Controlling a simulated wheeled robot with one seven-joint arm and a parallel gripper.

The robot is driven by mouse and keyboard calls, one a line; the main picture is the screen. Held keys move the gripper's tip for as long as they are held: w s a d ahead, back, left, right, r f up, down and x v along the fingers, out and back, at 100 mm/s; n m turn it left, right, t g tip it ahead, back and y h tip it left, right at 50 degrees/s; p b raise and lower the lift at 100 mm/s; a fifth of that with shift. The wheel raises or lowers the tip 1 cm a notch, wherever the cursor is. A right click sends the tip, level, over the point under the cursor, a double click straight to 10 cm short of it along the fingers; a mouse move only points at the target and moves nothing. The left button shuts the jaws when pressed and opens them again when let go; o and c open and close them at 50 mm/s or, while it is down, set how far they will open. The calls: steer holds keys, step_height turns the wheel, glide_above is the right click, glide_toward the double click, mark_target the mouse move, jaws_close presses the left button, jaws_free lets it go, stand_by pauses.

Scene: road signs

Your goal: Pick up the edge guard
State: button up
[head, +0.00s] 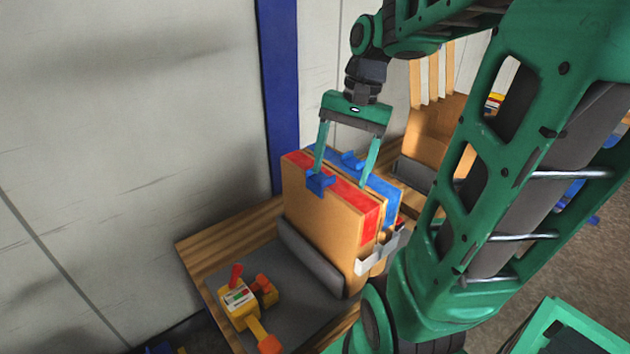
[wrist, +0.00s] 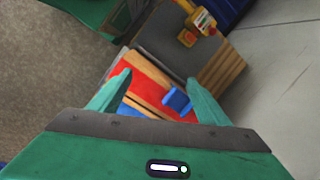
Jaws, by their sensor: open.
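Two upright wooden panels stand side by side on the table, one with a red top edge (head: 366,208) and one with a blue top edge (head: 384,190). A small blue clip-like edge guard (head: 319,183) sits over the red edge, and it also shows in the wrist view (wrist: 177,100). My gripper (head: 341,181) is open above the panels, fingers pointing down. One fingertip is close to the blue guard on the red edge; whether they touch is unclear. In the wrist view my gripper (wrist: 159,77) spans the red edge, with nothing held.
A grey padded bar (head: 310,258) lies along the front panel. A yellow tool with red and orange parts (head: 245,303) rests on the grey mat (head: 300,320). A light metal bracket (head: 370,262) is at the panels' right end. A slotted wooden rack (head: 437,125) stands behind.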

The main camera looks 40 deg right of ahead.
steer(key=w+d+r+m, duration=0.1)
steer(key=w, duration=0.1)
steer(key=w+d+r+m+y, duration=0.1)
steer(key=w, duration=0.1)
steer(key=w+d+r+m, duration=0.1)
steer(key=w, duration=0.1)
steer(key=shift+w+m, duration=0.1)
steer(key=shift+m, duration=0.2)
steer(key=w+d+r+m+y, duration=0.1)
steer(key=w+d+m, duration=0.1)
steer(key=d, duration=0.1)
glide_toward(318, 180)
steer(key=shift+a+f+m+g, duration=0.1)
steer(key=shift+f+m+g, duration=0.2)
steer(key=shift+f, duration=0.35)
steer(key=shift+w+x, duration=0.15)
steer(key=shift+x, duration=1.15)
steer(key=shift+w+x, duration=0.15)
steer(key=shift+x, duration=1.15)
steer(key=shift+c, duration=0.6)
steer(key=c, duration=1)
